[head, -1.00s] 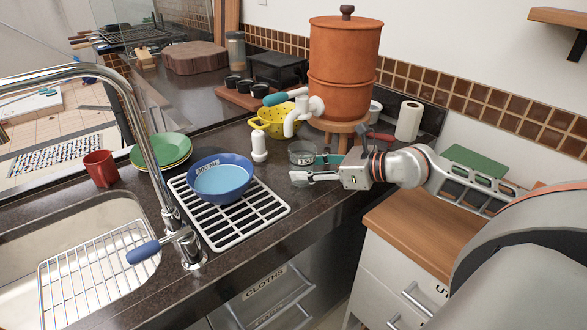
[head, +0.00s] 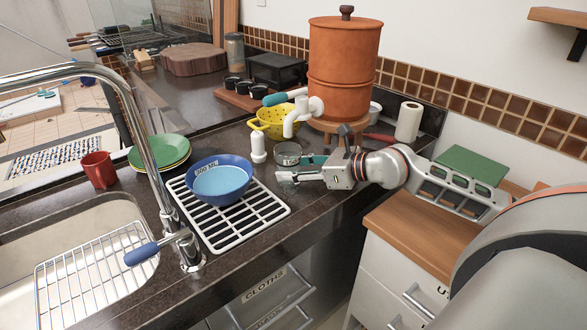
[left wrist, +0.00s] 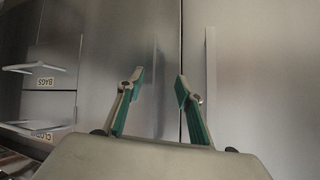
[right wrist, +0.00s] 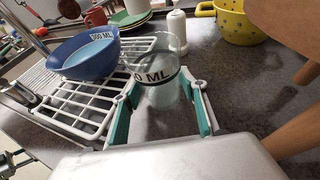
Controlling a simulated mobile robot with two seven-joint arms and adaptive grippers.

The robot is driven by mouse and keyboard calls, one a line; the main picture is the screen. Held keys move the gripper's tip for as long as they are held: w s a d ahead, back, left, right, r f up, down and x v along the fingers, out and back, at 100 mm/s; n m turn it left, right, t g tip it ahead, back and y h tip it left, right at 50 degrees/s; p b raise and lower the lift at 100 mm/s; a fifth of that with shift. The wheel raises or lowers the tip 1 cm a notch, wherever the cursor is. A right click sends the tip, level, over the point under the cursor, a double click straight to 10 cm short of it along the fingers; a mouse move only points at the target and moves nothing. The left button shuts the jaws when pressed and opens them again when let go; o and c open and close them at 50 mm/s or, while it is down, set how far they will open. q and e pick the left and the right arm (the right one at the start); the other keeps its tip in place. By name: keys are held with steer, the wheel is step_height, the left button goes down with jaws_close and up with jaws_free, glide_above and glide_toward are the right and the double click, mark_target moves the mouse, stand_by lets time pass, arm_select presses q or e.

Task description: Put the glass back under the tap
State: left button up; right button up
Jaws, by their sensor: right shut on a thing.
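The clear glass (head: 287,155), marked with a black "ML" label, is held by my right gripper (head: 298,171). In the right wrist view the glass (right wrist: 160,95) stands upright between the two teal-padded fingers, which touch its sides. In the head view it appears just below the white tap (head: 290,122) of the clay water filter (head: 345,65). I cannot tell whether its base touches the counter. My left gripper (left wrist: 160,90) is open and empty in front of grey cabinet doors.
A blue bowl (head: 220,182) sits on the white drying rack (head: 240,222), left of the glass. A white bottle (head: 258,146) and a yellow colander (head: 270,122) stand close behind. The filter's wooden stand (head: 338,127) is at right. The sink faucet (head: 150,150) rises at left.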

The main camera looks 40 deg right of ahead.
mark_target(299, 168)
steer(key=shift+f, duration=0.1)
steer(key=o, duration=1.5)
steer(key=shift+s, duration=0.1)
steer(key=shift+p+v, duration=0.3)
steer(key=shift+v, duration=1.25)
steer(key=shift+p+v, duration=0.95)
steer(key=shift+v, duration=3.4)
